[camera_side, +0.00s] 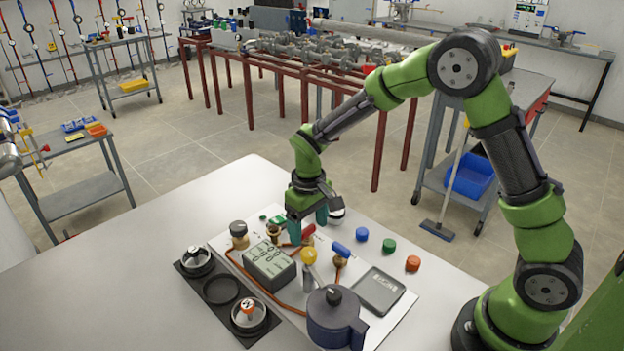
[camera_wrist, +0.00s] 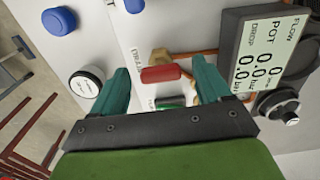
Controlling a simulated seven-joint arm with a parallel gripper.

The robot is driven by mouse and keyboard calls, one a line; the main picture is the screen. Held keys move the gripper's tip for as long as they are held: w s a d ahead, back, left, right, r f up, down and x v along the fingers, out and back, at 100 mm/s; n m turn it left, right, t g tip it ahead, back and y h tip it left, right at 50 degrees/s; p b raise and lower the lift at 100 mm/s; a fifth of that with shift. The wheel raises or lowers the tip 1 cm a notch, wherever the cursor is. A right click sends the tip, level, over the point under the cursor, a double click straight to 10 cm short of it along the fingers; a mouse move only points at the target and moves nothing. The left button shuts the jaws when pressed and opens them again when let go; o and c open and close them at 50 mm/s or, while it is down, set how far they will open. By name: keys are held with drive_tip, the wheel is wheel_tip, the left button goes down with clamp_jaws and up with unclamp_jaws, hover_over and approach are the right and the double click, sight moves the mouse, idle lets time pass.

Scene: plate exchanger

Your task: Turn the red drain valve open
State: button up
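The red drain valve handle (camera_side: 308,232) is a short red lever on a brass fitting, on the white board behind the grey display box. In the wrist view the red handle (camera_wrist: 165,74) lies crosswise, level with the picture and in the gap between my fingertips. My gripper (camera_side: 307,220) points down over it with its two green fingers apart. In the wrist view my gripper (camera_wrist: 162,75) is open, with clear gaps between the handle and both fingers. The exact height of the fingertips relative to the handle is hard to tell.
The display box (camera_side: 270,262), a blue valve handle (camera_side: 341,249) and a yellow knob (camera_side: 309,256) stand close by. A dark blue pot (camera_side: 335,320) and a flat grey scale (camera_side: 378,290) are nearer the front. Blue, green and orange caps (camera_side: 413,263) lie to the right.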

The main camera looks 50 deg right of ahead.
sight(308, 229)
wheel_tip(308, 229, up, 17)
idle(0.7)
drive_tip(key=s+d+r+m+t+y, duration=0.1)
drive_tip(key=s+m+t, duration=0.1)
drive_tip(key=s, duration=0.7)
drive_tip(key=s+d+r+m+t+y, duration=0.1)
drive_tip(key=s+t, duration=0.4)
drive_tip(key=s, duration=0.5)
drive_tip(key=shift+r+m, duration=0.6)
drive_tip(key=shift+r, duration=0.05)
